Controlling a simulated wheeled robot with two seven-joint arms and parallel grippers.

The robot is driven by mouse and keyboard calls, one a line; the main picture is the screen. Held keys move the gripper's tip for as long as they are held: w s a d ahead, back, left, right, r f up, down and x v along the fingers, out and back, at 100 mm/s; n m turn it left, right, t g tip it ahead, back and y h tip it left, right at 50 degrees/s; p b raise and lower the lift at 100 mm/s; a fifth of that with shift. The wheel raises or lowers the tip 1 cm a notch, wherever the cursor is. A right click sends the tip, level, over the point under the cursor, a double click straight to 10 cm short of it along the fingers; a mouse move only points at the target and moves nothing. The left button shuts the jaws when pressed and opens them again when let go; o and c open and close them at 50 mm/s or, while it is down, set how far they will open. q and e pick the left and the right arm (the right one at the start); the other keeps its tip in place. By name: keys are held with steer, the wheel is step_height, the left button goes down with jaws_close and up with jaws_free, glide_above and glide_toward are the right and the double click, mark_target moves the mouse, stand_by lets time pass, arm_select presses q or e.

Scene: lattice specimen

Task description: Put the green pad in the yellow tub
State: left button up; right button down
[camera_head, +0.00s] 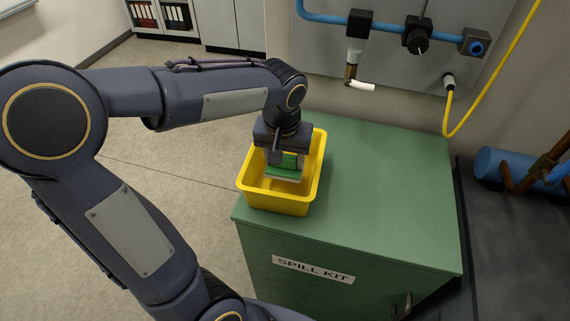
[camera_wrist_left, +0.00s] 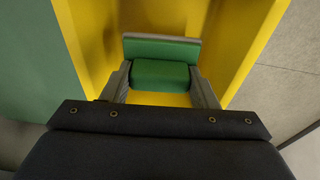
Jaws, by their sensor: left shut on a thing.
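The yellow tub (camera_head: 279,203) stands on top of the green spill kit cabinet, near its left edge. Its yellow wall (camera_wrist_left: 223,50) also surrounds the view from the left wrist. My left gripper (camera_head: 285,172) points down over the tub, with its fingers within the tub's opening. It is shut on the green pad (camera_head: 288,160), which shows between the two fingers in the left wrist view (camera_wrist_left: 160,73). The pad has a grey edge. I cannot tell whether the pad touches the tub's floor. My right gripper is not in view.
The green cabinet top (camera_head: 385,190) is clear to the right of the tub. A wall panel with a blue pipe (camera_head: 330,18), black valves and a yellow hose (camera_head: 487,92) is behind. A dark bench (camera_head: 515,250) with pipes stands at right.

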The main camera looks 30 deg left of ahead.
mark_target(285, 167)
arm_select(q)
steer(key=shift+w+a+f, duration=0.1)
steer(key=shift+w+f, duration=0.1)
steer(key=shift+f, duration=0.8)
steer(key=shift+w+a+f, duration=0.1)
steer(key=shift+w+f, duration=0.05)
steer(key=shift+f, duration=0.8)
steer(key=shift+f, duration=0.15)
steer(key=o, duration=0.9)
step_height(285, 167, up, 12)
steer(key=s, duration=0.2)
steer(key=s+d+f+t+h, duration=0.1)
steer(key=s+f, duration=0.1)
steer(key=s, duration=0.3)
steer(key=s+d+f+m+t+h, duration=0.1)
steer(key=s+d+f, duration=0.1)
steer(key=s, duration=0.3)
steer(key=s+d+f+t+h, duration=0.1)
steer(key=s+f+h, duration=0.1)
steer(key=s, duration=0.3)
steer(key=shift+d+f+m+t, duration=0.2)
steer(key=shift+f+m+t, duration=0.2)
